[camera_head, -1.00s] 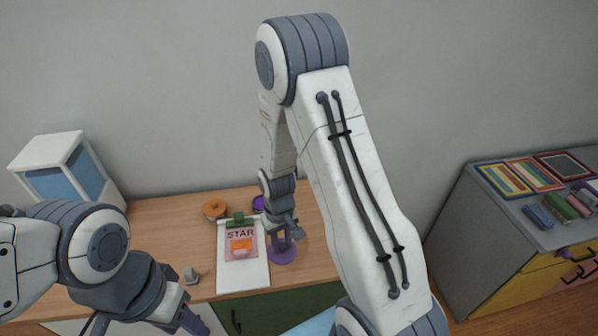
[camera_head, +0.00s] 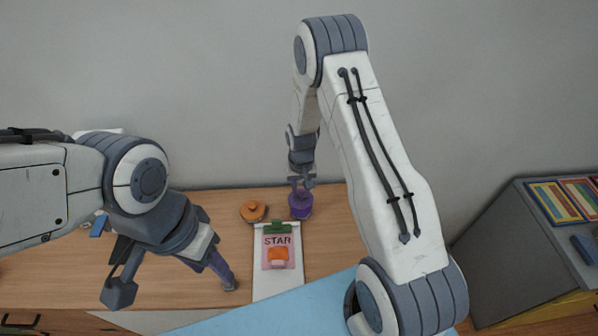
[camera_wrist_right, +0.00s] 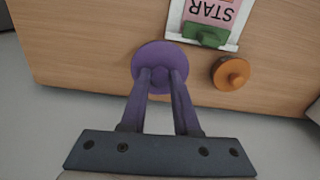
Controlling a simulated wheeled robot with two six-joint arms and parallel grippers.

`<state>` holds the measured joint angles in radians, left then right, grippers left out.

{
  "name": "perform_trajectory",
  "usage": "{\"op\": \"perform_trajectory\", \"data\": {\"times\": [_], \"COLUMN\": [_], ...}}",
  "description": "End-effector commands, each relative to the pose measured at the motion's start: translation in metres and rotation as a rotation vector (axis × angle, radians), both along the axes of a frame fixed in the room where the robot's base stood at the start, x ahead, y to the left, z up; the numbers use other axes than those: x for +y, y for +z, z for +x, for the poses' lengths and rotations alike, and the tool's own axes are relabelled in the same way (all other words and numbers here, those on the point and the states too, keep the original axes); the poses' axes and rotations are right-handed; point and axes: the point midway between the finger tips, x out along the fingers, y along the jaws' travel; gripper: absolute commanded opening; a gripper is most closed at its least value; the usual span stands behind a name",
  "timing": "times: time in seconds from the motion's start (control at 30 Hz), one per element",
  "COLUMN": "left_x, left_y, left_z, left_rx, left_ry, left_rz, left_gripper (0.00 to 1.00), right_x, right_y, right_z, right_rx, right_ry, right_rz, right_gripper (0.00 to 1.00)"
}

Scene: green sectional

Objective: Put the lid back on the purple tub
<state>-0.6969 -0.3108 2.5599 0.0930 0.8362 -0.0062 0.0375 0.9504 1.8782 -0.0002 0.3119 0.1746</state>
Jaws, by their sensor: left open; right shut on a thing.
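My right gripper (camera_head: 301,187) is shut on the purple lid (camera_wrist_right: 168,60), holding it by its middle; the disc shows between the fingertips in the right wrist view. In the head view the lid is at the purple tub (camera_head: 300,208), which stands at the back of the wooden table. I cannot tell whether the lid rests on the rim or is slightly above it. In the right wrist view the lid hides the tub. My left gripper (camera_head: 226,277) is open and low over the table's front left, partly hidden by its own wrist.
A round orange container with a knob (camera_head: 253,211) stands just left of the tub. A white clipboard (camera_head: 262,288) with a green clip, a STAR sheet and an orange item lies in front. A grey cabinet (camera_head: 520,245) stands at the right. The table right of the tub is clear.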

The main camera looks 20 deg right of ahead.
Motion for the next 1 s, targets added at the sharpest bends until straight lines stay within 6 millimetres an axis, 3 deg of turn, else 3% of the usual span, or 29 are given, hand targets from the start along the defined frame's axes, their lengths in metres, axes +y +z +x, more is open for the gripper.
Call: {"op": "perform_trajectory", "data": {"times": [0.03,0.23,0.47,1.0], "left_x": [0.000,0.000,0.000,0.000], "left_y": [0.017,0.026,0.017,-0.017], "left_z": [0.000,0.000,0.000,0.000], "left_rx": [0.000,0.001,0.001,0.001], "left_ry": [-0.001,-0.002,-0.001,0.005], "left_rz": [0.000,0.001,0.001,0.001], "left_gripper": [0.50,0.50,0.50,0.50], "right_x": [-0.003,-0.007,-0.006,-0.004], "right_y": [0.008,0.001,-0.011,-0.060], "right_z": [0.006,0.020,0.021,0.021], "right_rx": [0.003,0.001,0.002,0.001], "right_ry": [-0.024,-0.071,-0.071,-0.068], "right_rz": [0.001,0.000,0.001,0.000], "right_gripper": [0.00,0.00,0.00,0.00]}}
